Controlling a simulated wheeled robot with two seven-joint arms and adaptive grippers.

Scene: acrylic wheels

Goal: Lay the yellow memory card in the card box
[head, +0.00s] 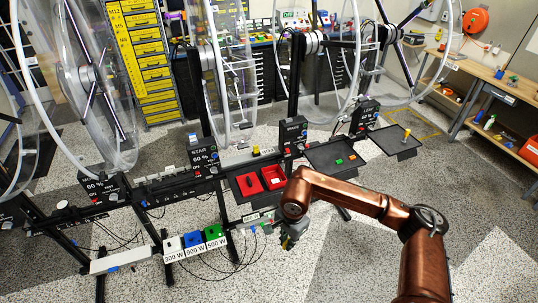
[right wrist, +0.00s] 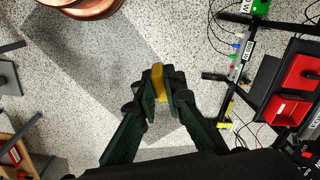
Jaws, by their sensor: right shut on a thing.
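The yellow memory card (right wrist: 157,82) is between the fingers of my right gripper (right wrist: 160,98), which is shut on it, over the speckled floor. In the head view my right gripper (head: 288,238) hangs in front of and below the red boxes; the card is hard to make out there. Two red open boxes, the left one (head: 237,190) and the right one (head: 273,186), sit side by side on a black tray; I cannot tell which is the card box. They also show at the right of the right wrist view (right wrist: 287,111). The left red box has a small dark thing in it. My left gripper is not in view.
A black tray (head: 322,151) with small green and orange pieces lies right of the red boxes. Another black tray (head: 385,145) holds a yellow-topped peg. White, blue and green labelled blocks (head: 193,242) stand at front left. Large clear wheels (head: 232,90) rise behind.

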